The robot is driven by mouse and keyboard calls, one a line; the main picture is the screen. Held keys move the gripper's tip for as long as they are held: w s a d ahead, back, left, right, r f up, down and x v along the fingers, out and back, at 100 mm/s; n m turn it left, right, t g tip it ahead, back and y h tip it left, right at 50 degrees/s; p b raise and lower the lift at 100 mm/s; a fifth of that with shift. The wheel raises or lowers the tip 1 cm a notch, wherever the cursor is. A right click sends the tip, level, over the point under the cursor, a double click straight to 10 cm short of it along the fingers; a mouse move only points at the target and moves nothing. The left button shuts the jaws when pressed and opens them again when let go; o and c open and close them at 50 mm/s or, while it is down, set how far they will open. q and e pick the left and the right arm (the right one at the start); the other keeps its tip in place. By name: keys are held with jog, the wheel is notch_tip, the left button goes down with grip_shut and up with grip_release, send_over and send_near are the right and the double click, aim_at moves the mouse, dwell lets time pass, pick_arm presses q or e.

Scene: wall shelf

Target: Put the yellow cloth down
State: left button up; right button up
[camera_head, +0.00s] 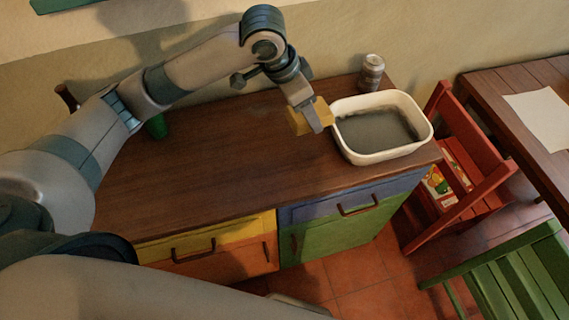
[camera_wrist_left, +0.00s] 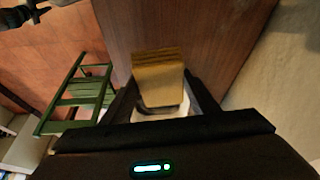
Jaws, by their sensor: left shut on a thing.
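The yellow cloth (camera_head: 297,122) is held above the wooden cabinet top (camera_head: 220,165), just left of the white basin. My left gripper (camera_head: 314,119) is shut on it. In the left wrist view the cloth (camera_wrist_left: 158,78) sits between the two dark fingers and looks like a folded, boxy piece. I cannot tell whether its lower edge touches the wood. My right gripper does not show in the head view.
A white basin (camera_head: 390,154) with a grey inside stands at the right end of the top. A can (camera_head: 371,73) stands behind it. A green object (camera_head: 157,127) is partly hidden by my left arm. The middle of the top is clear. A red chair (camera_head: 470,165) stands at the right.

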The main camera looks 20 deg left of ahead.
aim_at(324, 118)
pick_arm(q)
jog(key=d+m, duration=0.2)
jog(key=d+f+m+g, duration=0.1)
jog(key=d+m, duration=0.1)
jog(key=shift+d+f+g+h, duration=0.15)
jog(key=shift+d+g+h, duration=0.15)
jog(key=shift+h, duration=0.1)
jog(key=shift+s+d+f+m+g, duration=0.1)
jog(key=shift+d+f+m+g, duration=0.05)
jog(key=shift+d+m, duration=0.3)
jog(key=shift+d+f+m+g, duration=0.1)
jog(key=shift+d+m+g, duration=0.1)
jog(key=shift+m, duration=0.35)
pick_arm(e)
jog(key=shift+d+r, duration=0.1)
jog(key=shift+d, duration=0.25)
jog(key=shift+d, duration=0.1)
